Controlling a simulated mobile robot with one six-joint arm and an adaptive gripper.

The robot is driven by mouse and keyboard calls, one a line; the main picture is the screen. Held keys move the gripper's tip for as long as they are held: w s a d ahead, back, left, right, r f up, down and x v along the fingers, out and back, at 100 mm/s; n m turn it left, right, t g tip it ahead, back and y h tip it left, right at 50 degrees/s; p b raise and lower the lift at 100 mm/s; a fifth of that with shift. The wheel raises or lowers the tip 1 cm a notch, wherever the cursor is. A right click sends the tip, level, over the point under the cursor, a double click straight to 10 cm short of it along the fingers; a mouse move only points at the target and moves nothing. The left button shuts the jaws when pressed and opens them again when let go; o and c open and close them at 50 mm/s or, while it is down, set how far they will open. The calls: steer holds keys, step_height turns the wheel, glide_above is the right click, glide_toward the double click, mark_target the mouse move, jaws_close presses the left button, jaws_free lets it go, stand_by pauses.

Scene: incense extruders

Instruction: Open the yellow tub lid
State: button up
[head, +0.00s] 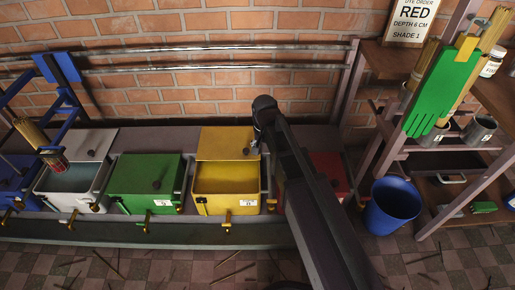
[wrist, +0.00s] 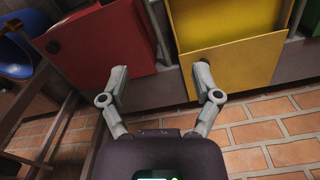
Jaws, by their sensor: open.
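The yellow tub (head: 225,207) stands in the row between the green and red tubs, its inside showing in the head view. Its yellow lid (head: 222,142) stands back behind the opening towards the wall, with a dark knob (head: 246,151) near its right side. My gripper (head: 255,146) is at the lid's right side, close to the knob. In the wrist view my gripper (wrist: 161,72) is open, fingers wide apart with nothing between them. There the yellow lid (wrist: 235,75) fills the upper right, and its knob (wrist: 203,68) is by the right fingertip; contact cannot be told.
A green tub (head: 140,175) with lid down is left of the yellow one; an open white tub (head: 55,200) is farther left. The red tub (head: 328,170) is partly behind my arm. A blue bin (head: 390,207) and a shelf are right. A brick wall (head: 200,85) is behind.

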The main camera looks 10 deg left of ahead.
steer(key=shift+d+r+p, duration=0.75)
steer(key=shift+d+r, duration=0.2)
steer(key=shift+r, duration=0.1)
steer(key=shift+d, duration=0.1)
steer(key=s+d, duration=0.3)
steer(key=d, duration=1.1)
steer(key=s+d, duration=0.4)
steer(key=d, duration=0.9)
step_height(320, 180, up, 34)
steer(key=p, duration=3.4)
steer(key=shift+d, duration=0.2)
steer(key=shift+w, duration=0.1)
steer(key=c, duration=0.3)
steer(key=shift+c, duration=0.2)
